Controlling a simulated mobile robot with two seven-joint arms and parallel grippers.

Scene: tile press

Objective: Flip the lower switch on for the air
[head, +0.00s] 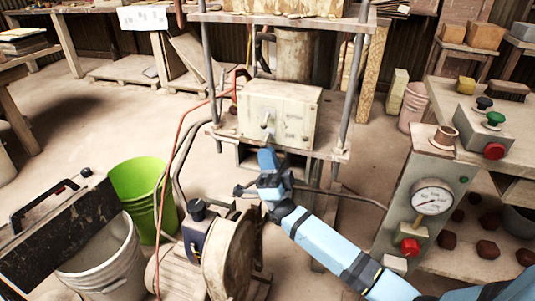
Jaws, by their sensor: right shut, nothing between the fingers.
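A cream switch box (300,112) sits on the lower shelf of the metal press frame at the centre. On its front face are a small lever switch (266,121) and a lower part that is hard to make out at this size. My right gripper (267,157) is shut and empty. It points up just below the front of the box, and its tip looks close to the lower front edge. I cannot tell whether it touches the box. My left gripper is not in view.
A pump with a round housing (229,258) stands below the box, with red and grey hoses beside it. A green bucket (138,182) and a white bucket (108,268) are on the left. A pressure gauge (432,198) and red button (410,247) are on the right-hand panel.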

